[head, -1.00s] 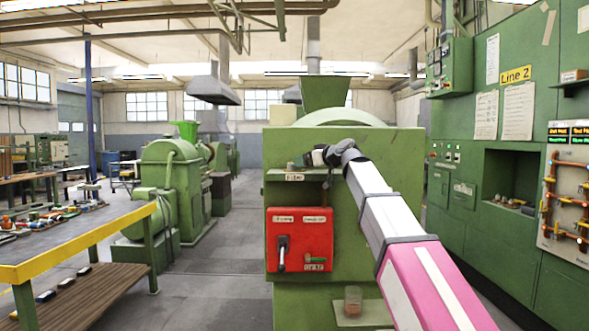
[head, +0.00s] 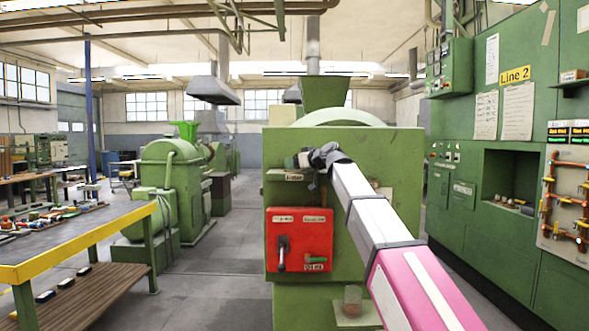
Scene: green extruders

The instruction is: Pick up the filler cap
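My gripper (head: 300,160) is at the small green shelf (head: 277,175) on the front of the green extruder housing (head: 390,150). It is small and dark here, and I cannot tell whether its fingers are open or shut. A small label (head: 293,177) is on the shelf's front edge, too blurred to read surely. The filler cap cannot be made out clearly; the small cap-like thing seen earlier on this shelf is now covered by or against my gripper. I cannot tell whether they touch.
A red switch panel (head: 300,240) with a black handle is below the shelf. A small jar (head: 352,300) stands on a low ledge. The aisle between is clear.

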